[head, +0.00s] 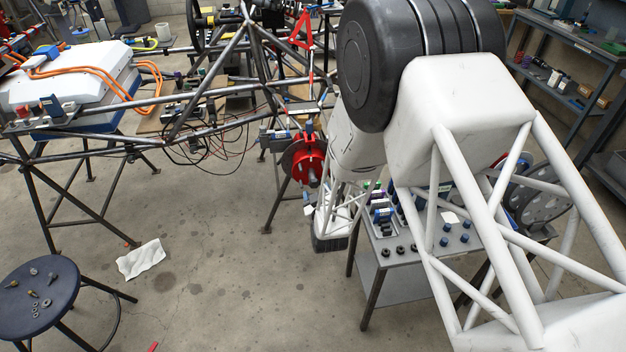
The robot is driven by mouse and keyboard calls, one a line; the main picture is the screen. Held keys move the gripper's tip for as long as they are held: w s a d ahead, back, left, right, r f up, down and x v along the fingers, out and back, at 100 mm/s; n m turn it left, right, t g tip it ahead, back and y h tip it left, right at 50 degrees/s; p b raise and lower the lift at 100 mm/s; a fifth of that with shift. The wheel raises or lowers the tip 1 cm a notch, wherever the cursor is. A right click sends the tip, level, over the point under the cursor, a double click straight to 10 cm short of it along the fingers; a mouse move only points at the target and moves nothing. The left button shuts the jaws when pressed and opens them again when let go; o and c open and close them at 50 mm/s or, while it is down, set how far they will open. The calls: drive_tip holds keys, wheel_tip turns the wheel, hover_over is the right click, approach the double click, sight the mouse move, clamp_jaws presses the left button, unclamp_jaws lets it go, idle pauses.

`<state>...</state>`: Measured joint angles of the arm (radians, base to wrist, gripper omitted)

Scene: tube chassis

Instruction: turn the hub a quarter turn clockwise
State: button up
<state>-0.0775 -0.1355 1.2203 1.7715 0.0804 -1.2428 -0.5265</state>
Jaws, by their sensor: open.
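The red hub (311,172), with a dark disc beside it, is mounted on the tube chassis (190,125) near the middle of the head view. My white arm comes down just right of it and hides part of what lies behind. The dark end of my gripper (330,243) shows below and a little right of the hub, apart from it in the picture. Its fingers are hard to make out at this size. I see nothing held. The gap in depth between gripper and hub cannot be judged from this view.
A grey cart (395,262) with blue-capped parts stands right of my gripper, partly behind my arm. A dark stool (42,297) with small hardware stands at lower left. A white cloth (141,260) lies on the floor. Loose wires (205,143) hang left of the hub. Open floor lies in front.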

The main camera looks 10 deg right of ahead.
sight(315, 186)
drive_tip(key=shift+s+f+t, duration=0.3)
drive_tip(key=shift+f, duration=0.45)
drive_tip(key=shift+w, duration=0.15)
drive_tip(key=shift+w, duration=3.8)
clamp_jaws()
